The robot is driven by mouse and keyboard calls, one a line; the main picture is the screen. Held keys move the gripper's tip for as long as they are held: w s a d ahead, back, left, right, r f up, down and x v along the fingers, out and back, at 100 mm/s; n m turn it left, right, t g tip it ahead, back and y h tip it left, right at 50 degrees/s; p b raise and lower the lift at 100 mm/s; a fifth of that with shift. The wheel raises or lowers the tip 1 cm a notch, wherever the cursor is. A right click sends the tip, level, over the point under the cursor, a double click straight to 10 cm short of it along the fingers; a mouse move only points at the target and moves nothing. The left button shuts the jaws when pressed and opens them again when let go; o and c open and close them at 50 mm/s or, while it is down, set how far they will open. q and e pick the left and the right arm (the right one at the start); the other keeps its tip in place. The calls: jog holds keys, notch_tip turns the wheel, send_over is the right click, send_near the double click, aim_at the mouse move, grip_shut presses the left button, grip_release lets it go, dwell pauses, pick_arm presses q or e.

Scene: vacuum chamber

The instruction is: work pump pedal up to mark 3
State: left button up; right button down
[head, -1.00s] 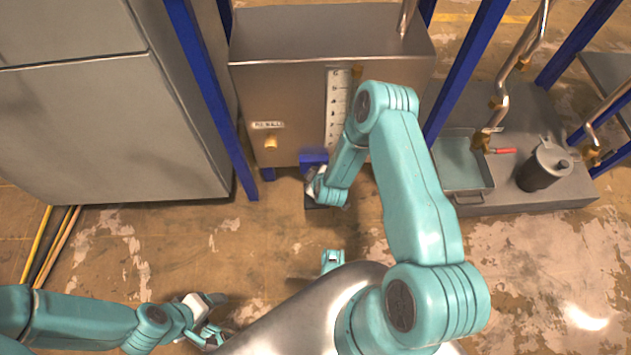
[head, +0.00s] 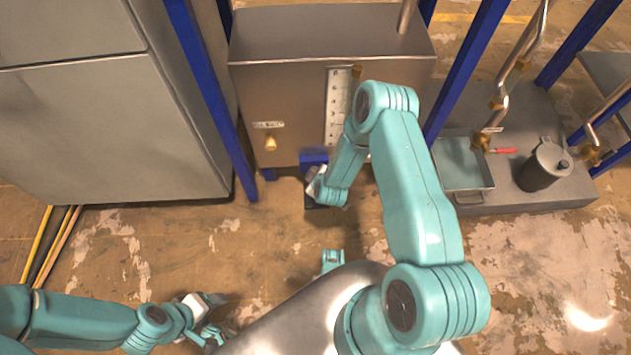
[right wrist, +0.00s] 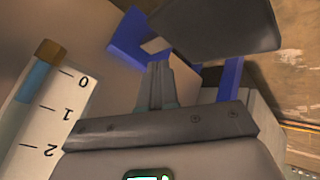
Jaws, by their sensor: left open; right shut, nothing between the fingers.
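The steel tank (head: 275,90) carries a white level scale (head: 337,108). In the right wrist view the scale (right wrist: 60,110) shows marks 0, 1 and 2 upside down. Blue in the sight tube (right wrist: 34,80) beside it ends near mark 1. The pump pedal is a dark plate (right wrist: 215,25) with blue bars, low at the tank's front; its blue bracket (head: 313,158) shows in the head view. My right gripper (head: 314,187) is shut and empty at the pedal; I cannot tell if it touches. My left gripper (head: 212,322) is open, low at the left, away from the pedal.
A brass knob (head: 270,143) sits under a small label on the tank front. Blue posts flank the tank. A grey cabinet (head: 100,130) stands left. A tray (head: 462,165) and a grey pot (head: 545,167) are on a platform at right.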

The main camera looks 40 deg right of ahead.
jog(key=shift+f+b, duration=0.35)
jog(key=shift+f, duration=0.05)
jog(key=shift+s+a+f+b, duration=0.1)
jog(key=shift+s+f+b, duration=0.1)
jog(key=shift+f+b, duration=0.6)
jog(key=shift+s+a+f+b, duration=0.15)
jog(key=shift+f+b, duration=0.45)
jog(key=shift+f, duration=0.35)
dwell(1.2)
dwell(0.3)
jog(key=shift+d+r+p, duration=0.1)
jog(key=shift+r+p, duration=1.2)
jog(key=shift+r, duration=0.35)
jog(key=shift+w+r, duration=0.15)
jog(key=shift+r, duration=0.25)
jog(key=shift+d, duration=0.1)
jog(key=shift+w+r, duration=0.1)
jog(key=r+p, duration=0.2)
jog(key=r, duration=0.1)
jog(key=r+p, duration=0.2)
jog(key=shift+w+d, duration=0.15)
jog(key=shift+w, duration=0.1)
